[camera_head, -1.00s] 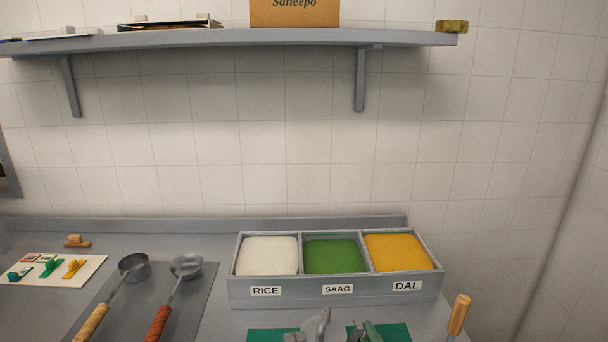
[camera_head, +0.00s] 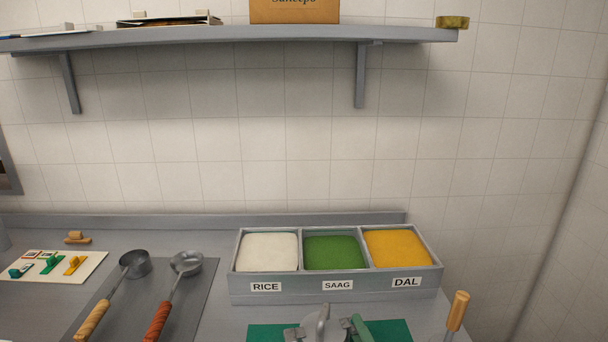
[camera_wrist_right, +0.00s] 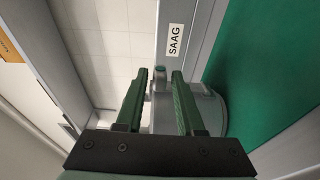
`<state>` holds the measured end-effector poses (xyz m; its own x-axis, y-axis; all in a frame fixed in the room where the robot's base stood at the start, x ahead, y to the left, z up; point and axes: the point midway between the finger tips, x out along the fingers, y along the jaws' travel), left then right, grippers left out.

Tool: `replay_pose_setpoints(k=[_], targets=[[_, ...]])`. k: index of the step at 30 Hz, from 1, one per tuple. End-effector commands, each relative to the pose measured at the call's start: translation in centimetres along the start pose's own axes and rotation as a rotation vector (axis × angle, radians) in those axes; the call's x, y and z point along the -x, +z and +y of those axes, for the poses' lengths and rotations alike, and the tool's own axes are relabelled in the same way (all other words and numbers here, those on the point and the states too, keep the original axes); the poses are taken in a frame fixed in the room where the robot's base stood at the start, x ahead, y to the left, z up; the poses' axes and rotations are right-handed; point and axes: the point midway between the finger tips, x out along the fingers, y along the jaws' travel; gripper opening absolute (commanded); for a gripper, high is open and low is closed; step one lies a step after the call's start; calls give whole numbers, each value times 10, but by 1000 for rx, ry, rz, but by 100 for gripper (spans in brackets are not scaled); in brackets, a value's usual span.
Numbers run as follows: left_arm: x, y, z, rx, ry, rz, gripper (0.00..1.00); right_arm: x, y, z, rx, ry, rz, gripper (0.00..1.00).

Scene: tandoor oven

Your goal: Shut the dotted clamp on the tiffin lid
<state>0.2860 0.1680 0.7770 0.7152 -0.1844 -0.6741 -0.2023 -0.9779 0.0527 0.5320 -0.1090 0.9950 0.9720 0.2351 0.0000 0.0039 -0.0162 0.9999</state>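The tiffin stands on a green mat (camera_head: 398,329) at the bottom edge of the head view. Only the top of its grey lid, with an upright handle (camera_head: 323,322), shows there. A small grey clamp piece (camera_head: 293,334) sticks out at its left. In the right wrist view the round metal tiffin (camera_wrist_right: 212,112) is partly behind my fingers. A small grey clamp (camera_wrist_right: 158,84) with a green mark shows between my fingertips. My right gripper (camera_wrist_right: 158,76) has green fingers, open on either side of this clamp; contact cannot be told. It also shows beside the lid in the head view (camera_head: 360,327). My left gripper is out of view.
A three-part tray (camera_head: 335,288) labelled RICE, SAAG and DAL stands behind the mat. Two ladles (camera_head: 160,320) lie on a grey board at the left. A wooden-handled tool (camera_head: 457,312) stands at the right. A shelf (camera_head: 240,36) hangs above.

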Motion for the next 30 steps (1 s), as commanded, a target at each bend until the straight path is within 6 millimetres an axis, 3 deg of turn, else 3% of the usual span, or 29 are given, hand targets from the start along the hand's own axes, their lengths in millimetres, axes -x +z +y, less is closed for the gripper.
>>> replay_pose_setpoints(k=[3, 12, 30], targets=[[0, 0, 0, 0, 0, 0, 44, 0, 0, 0, -1, 0, 0, 51], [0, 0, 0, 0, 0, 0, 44, 2, 0, -1, -2, -1, 0, 51], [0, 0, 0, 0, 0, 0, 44, 44, 0, -1, -3, -2, 0, 51]])
